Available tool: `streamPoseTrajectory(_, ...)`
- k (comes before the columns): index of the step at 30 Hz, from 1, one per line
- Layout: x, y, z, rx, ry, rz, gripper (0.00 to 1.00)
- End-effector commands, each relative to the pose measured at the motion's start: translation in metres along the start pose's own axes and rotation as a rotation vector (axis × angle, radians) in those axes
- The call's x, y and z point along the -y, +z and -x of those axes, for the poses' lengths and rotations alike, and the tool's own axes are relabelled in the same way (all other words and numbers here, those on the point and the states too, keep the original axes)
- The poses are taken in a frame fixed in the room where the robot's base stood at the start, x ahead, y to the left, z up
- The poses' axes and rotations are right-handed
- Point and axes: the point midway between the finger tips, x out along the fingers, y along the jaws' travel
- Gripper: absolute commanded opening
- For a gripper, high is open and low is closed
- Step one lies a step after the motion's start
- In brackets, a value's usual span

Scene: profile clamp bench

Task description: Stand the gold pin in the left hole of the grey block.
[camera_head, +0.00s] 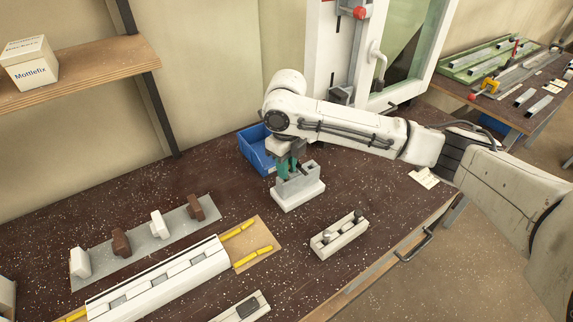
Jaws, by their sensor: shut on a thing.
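The grey block (297,194) stands on the dark speckled bench near the middle of the view, with a pale lower part and a darker grey raised part. A dark opening shows in its top at the right. My gripper (288,168) points down at the block's left and rear side, with its green fingers close against the raised part. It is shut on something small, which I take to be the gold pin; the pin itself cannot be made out. The left hole is hidden behind the fingers, and I cannot tell whether the pin is in it.
A blue bin (257,152) stands just behind my gripper. A pale fixture (338,238) lies at front right. A long white profile (160,281) and a plate with clamp blocks (150,238) lie at left. Bare bench (235,200) separates them from the block.

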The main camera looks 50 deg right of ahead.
Motion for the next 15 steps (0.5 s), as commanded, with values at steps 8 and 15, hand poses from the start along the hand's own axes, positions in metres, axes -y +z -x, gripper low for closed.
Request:
streamPoseTrajectory(8, 0.0, 0.0, -0.009, 0.0, 0.0, 0.0, 0.0)
streamPoseTrajectory(15, 0.0, 0.0, -0.015, 0.0, 0.0, 0.0, 0.0)
